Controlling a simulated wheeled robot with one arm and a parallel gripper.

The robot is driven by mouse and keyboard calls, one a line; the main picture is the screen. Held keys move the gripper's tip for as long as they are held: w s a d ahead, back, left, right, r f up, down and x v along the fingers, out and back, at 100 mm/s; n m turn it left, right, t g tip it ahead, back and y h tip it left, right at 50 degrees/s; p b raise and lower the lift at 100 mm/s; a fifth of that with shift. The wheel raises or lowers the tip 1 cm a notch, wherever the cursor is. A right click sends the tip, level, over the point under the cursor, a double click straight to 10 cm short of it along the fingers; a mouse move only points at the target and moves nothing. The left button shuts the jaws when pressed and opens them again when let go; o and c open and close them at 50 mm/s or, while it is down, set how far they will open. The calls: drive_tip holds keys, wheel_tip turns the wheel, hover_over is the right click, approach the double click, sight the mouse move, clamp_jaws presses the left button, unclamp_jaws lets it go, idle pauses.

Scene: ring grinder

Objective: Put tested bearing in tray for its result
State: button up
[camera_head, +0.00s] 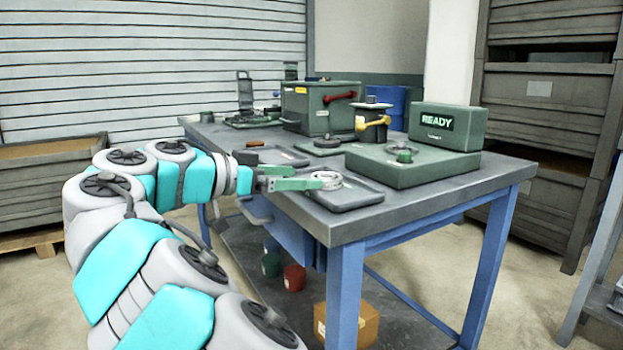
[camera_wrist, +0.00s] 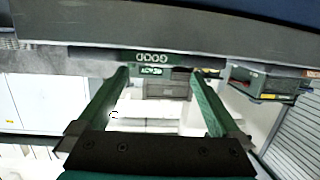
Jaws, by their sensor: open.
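A light metal ring-shaped bearing (camera_head: 326,180) sits in the dark front tray (camera_head: 362,198) near the table's front corner. My gripper (camera_head: 302,178) is open, with its two green fingers apart, just left of the bearing in the head view. Nothing shows between the fingers. In the wrist view, my open gripper (camera_wrist: 160,72) faces a dark edge with an upside-down GOOD label (camera_wrist: 152,57). The bearing cannot be made out in the wrist view. A second dark tray (camera_head: 285,157) lies farther back. A green tester (camera_head: 430,170) shows READY on its display box (camera_head: 447,125).
The grey workbench (camera_head: 330,222) has blue legs and a lower shelf. A cardboard box (camera_head: 350,325) and small canisters are below. Wooden crates stand left and right.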

drive_tip(key=p+v, duration=0.1)
drive_tip(key=v, duration=0.5)
